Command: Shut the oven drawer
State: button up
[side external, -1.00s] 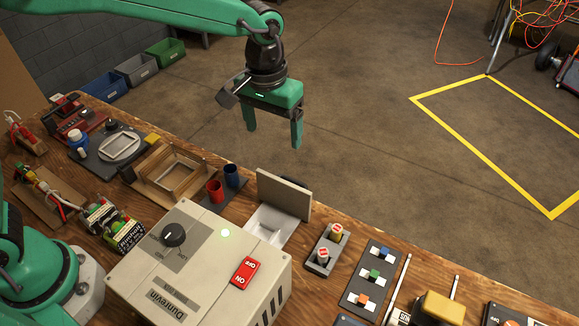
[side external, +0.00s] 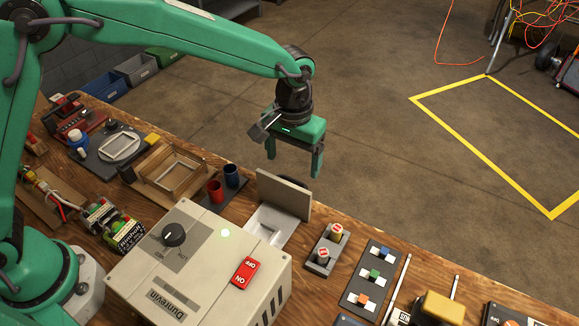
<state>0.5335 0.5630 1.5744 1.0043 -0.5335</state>
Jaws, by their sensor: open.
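The oven (side external: 190,262) is a beige box with a black knob, a green light and a red ON/OFF switch. Its drawer stands open on the far side. The drawer's pale tray (side external: 268,224) sticks out over the table, with its upright beige front panel (side external: 284,195) at the outer end. My gripper (side external: 294,168) is open and empty, fingers pointing down. It appears above and beyond the front panel, near the table's far edge. I cannot tell its exact distance from the panel; no contact is visible.
Red and blue cups (side external: 215,190) and a wooden frame box (side external: 172,171) stand left of the drawer. A grey holder with two cylinders (side external: 325,248) and a slider panel (side external: 371,278) stand right. Open floor lies beyond the table edge.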

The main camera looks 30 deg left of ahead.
aim_at(292, 179)
jog(key=shift+f, duration=2.35)
jog(key=c, duration=1.1)
jog(key=s, duration=1.5)
jog(key=shift+s+a, duration=0.1)
jog(key=o, duration=1.1)
jog(key=shift+r, duration=0.15)
